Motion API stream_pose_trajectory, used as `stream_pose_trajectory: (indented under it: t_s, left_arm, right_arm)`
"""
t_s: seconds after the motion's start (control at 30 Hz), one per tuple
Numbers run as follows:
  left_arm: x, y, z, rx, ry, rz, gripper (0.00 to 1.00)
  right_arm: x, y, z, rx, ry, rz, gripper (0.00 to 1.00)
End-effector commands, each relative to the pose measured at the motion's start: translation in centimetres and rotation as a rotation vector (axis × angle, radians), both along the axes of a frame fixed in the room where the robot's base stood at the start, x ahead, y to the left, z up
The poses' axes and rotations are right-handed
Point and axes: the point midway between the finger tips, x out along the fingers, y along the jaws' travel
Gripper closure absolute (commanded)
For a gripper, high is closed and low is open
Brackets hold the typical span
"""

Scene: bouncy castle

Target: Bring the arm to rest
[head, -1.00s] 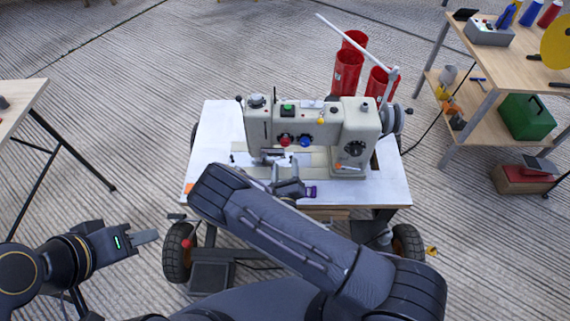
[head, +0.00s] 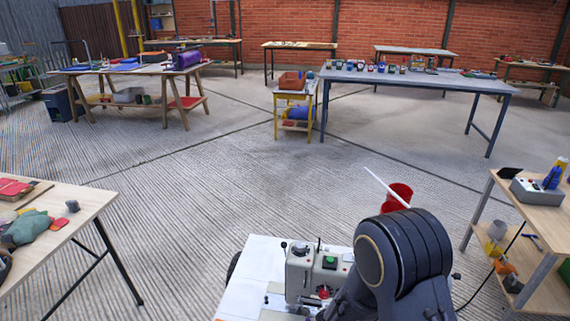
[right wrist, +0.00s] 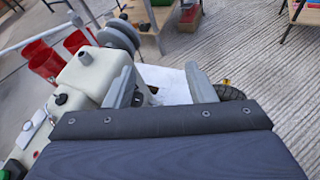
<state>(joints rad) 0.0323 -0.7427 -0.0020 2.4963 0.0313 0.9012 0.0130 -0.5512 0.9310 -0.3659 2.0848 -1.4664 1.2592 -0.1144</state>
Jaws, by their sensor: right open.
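My right arm rises in front of the sewing machine in the head view and hides much of it; my right gripper is out of sight there. In the right wrist view my right gripper (right wrist: 160,85) is open, its two fingers apart with nothing between them. The cream sewing machine (head: 318,272) stands on a white-topped wheeled table (head: 262,265). In the right wrist view the machine (right wrist: 88,78) is at the left, close beside the left finger; I cannot tell whether they touch. My left gripper is not in view.
Red cylinders (head: 397,197) stand behind the machine. A wooden table with cloths (head: 90,202) is at the left, a shelf table (head: 548,215) at the right. Further back are several workbenches and a yellow stand (head: 280,110). The ribbed floor (head: 200,220) between is clear.

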Motion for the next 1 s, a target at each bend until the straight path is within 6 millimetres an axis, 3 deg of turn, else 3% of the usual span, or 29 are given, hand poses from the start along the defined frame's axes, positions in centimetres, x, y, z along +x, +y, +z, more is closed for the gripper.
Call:
stream_pose_trajectory:
  t_s: [0.03,0.2,0.37,0.5,0.7,1.0]
  left_arm:
    - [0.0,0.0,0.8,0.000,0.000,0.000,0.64]
    - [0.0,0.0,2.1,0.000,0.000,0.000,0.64]
    - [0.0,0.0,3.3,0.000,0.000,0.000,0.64]
    - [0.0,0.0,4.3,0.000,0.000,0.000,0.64]
    - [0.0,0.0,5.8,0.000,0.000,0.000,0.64]
    - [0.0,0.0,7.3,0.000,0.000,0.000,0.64]
  right_arm:
    - [-1.7,-1.1,1.6,0.096,-0.036,-0.114,0.50]
    - [-7.2,-2.3,4.5,0.397,-0.146,-0.459,0.50]
    - [-11.6,-1.4,7.3,0.684,-0.267,-0.752,0.50]
    - [-14.5,0.4,10.1,0.934,-0.388,-0.980,0.50]
    - [-17.2,3.6,14.9,1.295,-0.584,-1.251,0.50]
    - [-18.7,7.0,21.0,1.709,-0.829,-1.474,0.50]
